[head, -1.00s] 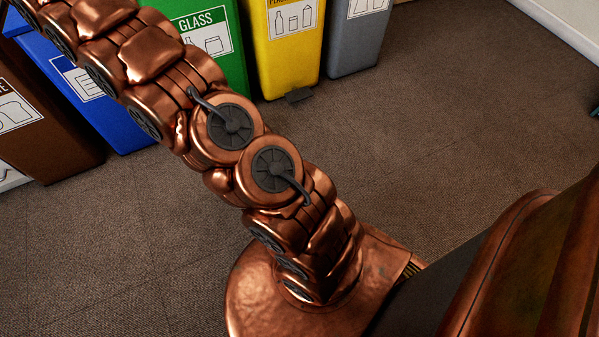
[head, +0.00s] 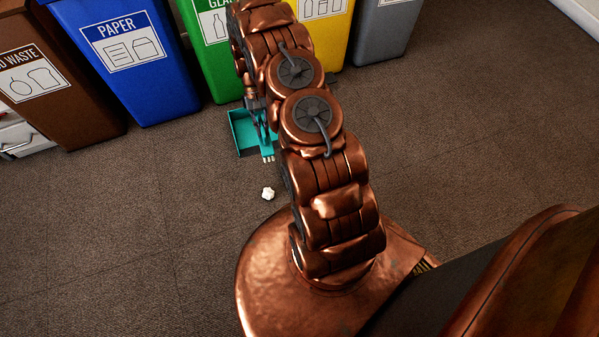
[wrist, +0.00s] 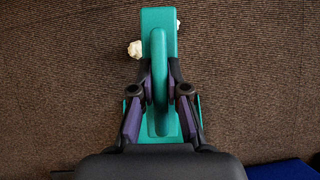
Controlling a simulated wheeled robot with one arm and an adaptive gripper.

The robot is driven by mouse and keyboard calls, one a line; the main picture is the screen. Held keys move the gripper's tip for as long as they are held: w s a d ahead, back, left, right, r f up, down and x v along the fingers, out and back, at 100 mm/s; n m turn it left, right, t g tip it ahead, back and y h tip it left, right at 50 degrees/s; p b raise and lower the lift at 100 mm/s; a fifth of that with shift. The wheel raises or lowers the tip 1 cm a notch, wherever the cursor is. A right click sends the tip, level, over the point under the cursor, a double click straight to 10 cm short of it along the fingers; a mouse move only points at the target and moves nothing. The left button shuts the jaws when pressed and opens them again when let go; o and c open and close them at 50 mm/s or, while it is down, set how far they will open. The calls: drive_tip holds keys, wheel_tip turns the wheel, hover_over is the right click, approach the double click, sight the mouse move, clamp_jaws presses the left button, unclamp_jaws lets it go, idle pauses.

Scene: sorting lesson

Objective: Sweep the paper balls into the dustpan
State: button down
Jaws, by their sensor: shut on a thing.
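My gripper (wrist: 160,95) is shut on the handle of a teal brush (wrist: 160,38). In the head view the brush (head: 266,145) shows pale bristles at its near end. A teal dustpan (head: 243,135) lies on the floor beside and partly behind the brush, before the green bin. One crumpled white paper ball (head: 268,193) lies on the floor nearer to my base. In the wrist view one paper ball (wrist: 135,49) is left of the brush block, and another (wrist: 178,24) shows at its right edge, partly hidden. My arm hides the floor to the right of the brush.
A brown bin (head: 55,85), a blue paper bin (head: 130,60), a green bin (head: 215,75), a yellow bin (head: 330,45) and a grey bin (head: 385,35) stand along the back. The carpet (head: 110,220) at the left and right is clear.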

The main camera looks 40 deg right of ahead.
drive_tip(key=s+d+f+m+t+y, duration=0.25)
drive_tip(key=s+f+m+t, duration=0.35)
drive_tip(key=s+f+m, duration=0.9)
drive_tip(key=shift+t, duration=0.3)
drive_tip(key=f+b, duration=0.5)
drive_tip(key=shift+s+a+f, duration=0.1)
drive_tip(key=shift+s+a, duration=0.1)
drive_tip(key=shift+s, duration=0.05)
drive_tip(key=shift+w+f, duration=0.1)
drive_tip(key=shift+w+d, duration=0.25)
drive_tip(key=shift+w, duration=0.8)
drive_tip(key=shift+w+d, duration=0.2)
drive_tip(key=shift+w, duration=0.9)
drive_tip(key=shift+w+d, duration=0.25)
drive_tip(key=shift+w, duration=0.8)
drive_tip(key=shift+w+d, duration=0.2)
drive_tip(key=shift+w, duration=0.9)
drive_tip(key=shift+w+d+b, duration=0.15)
drive_tip(key=shift+w+d, duration=0.05)
drive_tip(key=shift+w, duration=0.75)
drive_tip(key=shift+w+d+b, duration=0.15)
drive_tip(key=shift+w, duration=0.85)
drive_tip(key=shift+w+d+b, duration=0.15)
drive_tip(key=shift+w+d, duration=0.05)
drive_tip(key=shift+w, duration=0.75)
drive_tip(key=shift+w+a, duration=0.1)
drive_tip(key=shift+m, duration=0.3)
